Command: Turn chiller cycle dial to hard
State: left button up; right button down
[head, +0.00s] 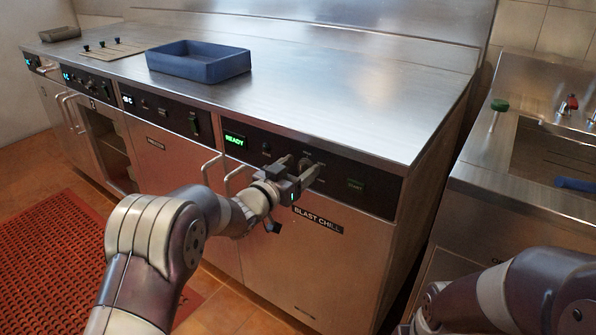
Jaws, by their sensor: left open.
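The blast chill unit (300,255) is a steel-fronted cabinet with a black control strip along its top edge. Its green display (234,140) reads READY. A small dark knob (266,148) sits right of the display. A round dial (305,163) sits farther right on the strip, partly hidden by my left gripper. My left gripper (297,168) is open at the strip, its two fingers pointing at the panel with the dial at or between their tips. I cannot tell whether they touch it. The dial's marking is too small to read. My right arm shows at lower right; its gripper is out of view.
Vertical door handles (238,178) stick out left of my left gripper. A blue tray (198,62) stands on the steel counter (350,95). A sink (560,150) is at the right. A red mat (45,250) covers the floor at left.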

pick_arm(q)
jog(key=shift+c, duration=0.3)
jog(key=c, duration=1)
